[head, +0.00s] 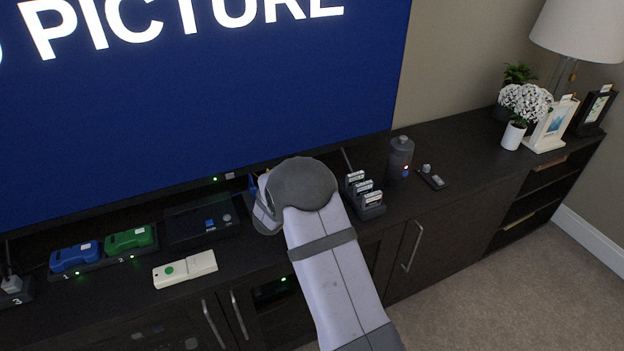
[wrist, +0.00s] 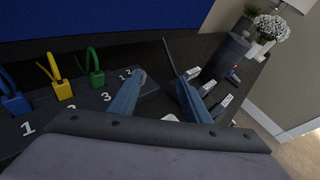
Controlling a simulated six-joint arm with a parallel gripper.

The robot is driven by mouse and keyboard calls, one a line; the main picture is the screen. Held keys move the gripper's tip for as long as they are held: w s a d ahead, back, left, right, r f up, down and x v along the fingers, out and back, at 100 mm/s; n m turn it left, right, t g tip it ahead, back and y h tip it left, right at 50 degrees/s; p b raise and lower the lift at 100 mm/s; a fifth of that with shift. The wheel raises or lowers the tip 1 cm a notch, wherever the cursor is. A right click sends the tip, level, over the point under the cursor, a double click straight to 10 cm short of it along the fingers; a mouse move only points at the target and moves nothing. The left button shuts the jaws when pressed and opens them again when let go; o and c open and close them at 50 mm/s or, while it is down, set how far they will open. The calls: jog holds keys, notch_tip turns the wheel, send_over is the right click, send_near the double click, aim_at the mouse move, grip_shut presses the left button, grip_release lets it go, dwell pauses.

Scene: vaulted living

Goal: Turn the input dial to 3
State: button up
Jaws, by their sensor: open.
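In the wrist view, a dark switch box (wrist: 85,105) has sockets marked 1, 2 and 3. A blue plug (wrist: 15,102), a yellow plug (wrist: 62,90) and a green plug (wrist: 97,78) stand in them with looped cables. Small digits 1 and 2 show at the box's right end, beside my left finger. I cannot make out the dial or its setting there; my finger covers part of that area. My gripper (wrist: 160,84) is open, its two blue-grey fingers apart, over the right end of the box. In the head view my arm hides most of the box.
A card holder (head: 369,207) and a dark canister (head: 400,160) stand right of my gripper. A small remote (head: 432,178), a cream remote (head: 185,268), a black box (head: 190,232) and blue and green controllers are on the cabinet. The TV (head: 200,110) stands close behind.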

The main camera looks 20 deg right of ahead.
jog(key=shift+w+a+f+t+y, duration=0.25)
jog(key=shift+a+f+y, duration=0.2)
jog(key=shift+a, duration=0.2)
jog(key=shift+w+a+f+t+y, duration=0.15)
jog(key=shift+w+a+f+y, duration=0.15)
jog(key=shift+a+f, duration=0.25)
jog(key=shift+a+m, duration=0.1)
jog(key=shift+m, duration=0.3)
jog(key=shift+p+x, duration=0.5)
jog(key=shift+x, duration=3.2)
jog(key=shift+f, duration=0.1)
jog(key=shift+a, duration=0.1)
jog(key=c, duration=1)
jog(key=shift+c, duration=0.2)
